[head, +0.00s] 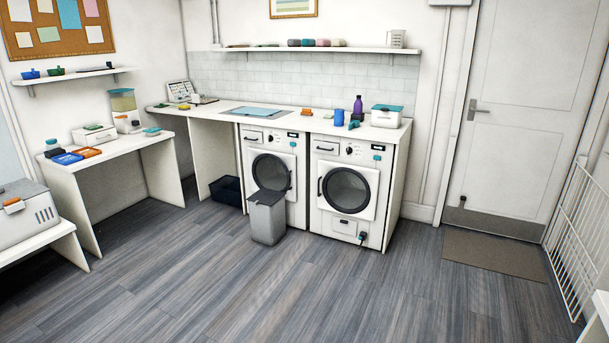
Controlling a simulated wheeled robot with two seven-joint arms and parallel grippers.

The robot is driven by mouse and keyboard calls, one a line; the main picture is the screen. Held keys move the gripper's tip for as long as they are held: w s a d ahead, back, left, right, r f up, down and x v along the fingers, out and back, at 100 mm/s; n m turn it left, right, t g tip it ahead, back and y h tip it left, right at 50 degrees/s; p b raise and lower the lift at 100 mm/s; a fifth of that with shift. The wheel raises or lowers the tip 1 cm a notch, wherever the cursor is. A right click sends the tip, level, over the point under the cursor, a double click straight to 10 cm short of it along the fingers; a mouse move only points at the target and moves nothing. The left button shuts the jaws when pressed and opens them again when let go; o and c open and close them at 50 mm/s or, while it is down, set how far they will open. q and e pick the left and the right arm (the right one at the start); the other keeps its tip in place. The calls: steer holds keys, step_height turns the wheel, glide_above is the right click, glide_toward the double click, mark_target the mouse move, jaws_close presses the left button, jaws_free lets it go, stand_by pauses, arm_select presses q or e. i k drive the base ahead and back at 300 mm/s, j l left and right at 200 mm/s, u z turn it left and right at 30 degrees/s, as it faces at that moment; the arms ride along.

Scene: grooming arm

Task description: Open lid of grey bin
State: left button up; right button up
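A grey bin (267,224) stands upright on the floor in front of the left washing machine, near the middle of the head view. Its body is light grey and its lid (267,197) is darker grey. The lid lies over the top of the bin and looks shut; any small gap is too small to tell. Neither of my grippers shows in the head view.
Two washing machines (347,226) stand under a white counter (385,133) behind the bin. A dark crate (226,190) is on the floor to its left. The wood floor (300,290) in front is clear. A white gate (578,235) stands at right.

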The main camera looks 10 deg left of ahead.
mark_target(265, 196)
steer(key=i+j+u, duration=0.35)
steer(key=i, duration=0.75)
steer(key=i+j+u, duration=0.1)
steer(key=i+u, duration=0.25)
steer(key=i, duration=0.75)
